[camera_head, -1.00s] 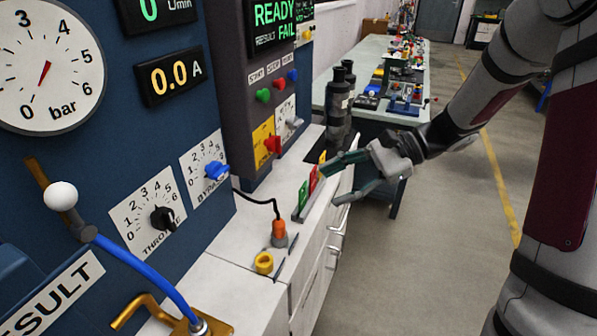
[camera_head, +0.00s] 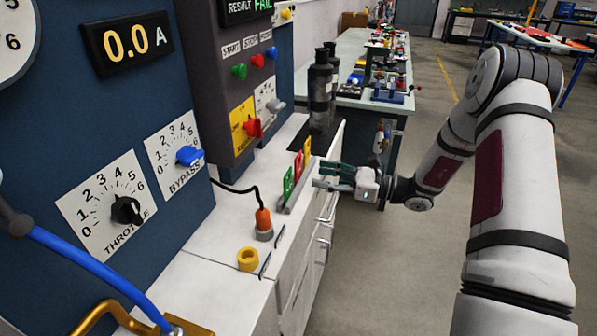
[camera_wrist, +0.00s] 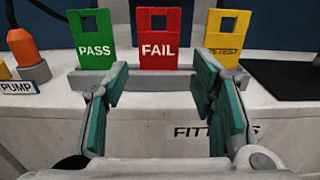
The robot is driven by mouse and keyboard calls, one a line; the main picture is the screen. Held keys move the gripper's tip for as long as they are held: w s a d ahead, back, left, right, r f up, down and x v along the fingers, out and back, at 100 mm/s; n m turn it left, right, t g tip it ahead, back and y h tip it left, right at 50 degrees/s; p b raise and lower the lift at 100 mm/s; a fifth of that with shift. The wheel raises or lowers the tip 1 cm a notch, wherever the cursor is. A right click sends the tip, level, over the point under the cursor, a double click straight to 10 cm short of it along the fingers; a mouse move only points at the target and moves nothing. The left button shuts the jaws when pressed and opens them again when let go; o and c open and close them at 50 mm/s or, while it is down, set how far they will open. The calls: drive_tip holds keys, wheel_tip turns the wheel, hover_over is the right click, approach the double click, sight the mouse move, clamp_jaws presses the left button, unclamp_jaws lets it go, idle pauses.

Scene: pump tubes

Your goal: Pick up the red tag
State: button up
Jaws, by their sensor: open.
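The red tag (camera_wrist: 158,42), marked FAIL, stands upright in a grey holder (camera_wrist: 140,80) between the green PASS tag (camera_wrist: 92,38) and the yellow RETEST tag (camera_wrist: 226,38). In the head view the red tag (camera_head: 298,165) is seen nearly edge-on on the white counter. My gripper (camera_head: 322,174) is beside the holder, on its right in the head view. In the wrist view my gripper (camera_wrist: 160,82) is open and empty, its green-padded fingers spread to either side below the red tag. The right finger overlaps the lower part of the yellow tag.
An orange plug (camera_head: 264,220) with a black cable and a yellow ring (camera_head: 248,259) are on the counter. Dark bottles (camera_head: 321,92) stand behind the tags. The blue panel (camera_head: 110,110) with knobs rises at left. The floor (camera_head: 400,270) at right is clear.

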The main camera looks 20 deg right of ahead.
sight(299, 169)
drive_tip(key=shift+r+x, duration=0.15)
drive_tip(key=shift+x, duration=1.7)
drive_tip(key=shift+r+x, duration=0.2)
drive_tip(key=shift+x, duration=1.65)
drive_tip(key=c, duration=0.7)
